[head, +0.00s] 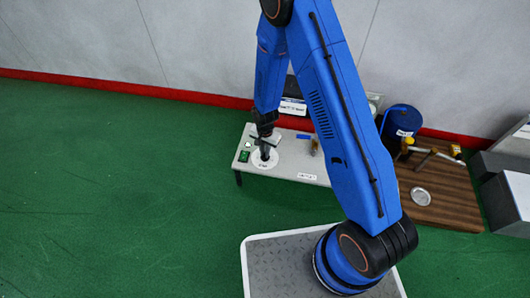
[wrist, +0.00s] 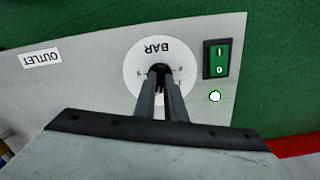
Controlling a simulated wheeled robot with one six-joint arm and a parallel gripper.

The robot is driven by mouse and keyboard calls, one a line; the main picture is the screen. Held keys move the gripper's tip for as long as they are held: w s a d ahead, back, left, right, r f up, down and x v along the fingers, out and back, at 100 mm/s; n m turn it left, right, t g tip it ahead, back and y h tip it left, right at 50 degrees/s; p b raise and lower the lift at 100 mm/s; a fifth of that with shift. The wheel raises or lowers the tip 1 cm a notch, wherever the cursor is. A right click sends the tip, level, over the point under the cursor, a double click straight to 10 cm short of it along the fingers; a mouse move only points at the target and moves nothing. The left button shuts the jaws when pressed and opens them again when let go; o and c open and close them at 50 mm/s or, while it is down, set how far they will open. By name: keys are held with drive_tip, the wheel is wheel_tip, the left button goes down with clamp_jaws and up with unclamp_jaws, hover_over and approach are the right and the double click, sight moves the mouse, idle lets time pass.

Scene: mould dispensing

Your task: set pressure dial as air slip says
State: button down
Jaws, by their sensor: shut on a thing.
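The pressure dial is a white round plate marked BAR (wrist: 138,55) on a grey bench-like panel; it also shows in the head view (head: 257,164). A dark knob sits at its centre, mostly hidden by my fingers. My gripper (wrist: 161,76) points down at the dial and is shut on the knob; it also shows in the head view (head: 265,150). Only a few scale marks show beside the fingers, so the setting cannot be read. A white card with small print (head: 292,107) stands behind the panel, partly behind my arm; its text is unreadable.
A green rocker switch (wrist: 217,58) and a glowing lamp (wrist: 215,97) sit beside the dial. An OUTLET label (wrist: 41,58) is on the panel. A brass-coloured fitting (head: 314,147) stands right of the dial. A blue drum (head: 403,120) and a wooden platform (head: 448,190) are farther right. Green floor at left is clear.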

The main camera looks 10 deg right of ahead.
drive_tip(key=shift+m, duration=0.4)
drive_tip(key=c, duration=1.8)
unclamp_jaws()
drive_tip(key=shift+r, duration=0.15)
wheel_tip(320, 180, up, 17)
drive_tip(key=shift+r, duration=0.1)
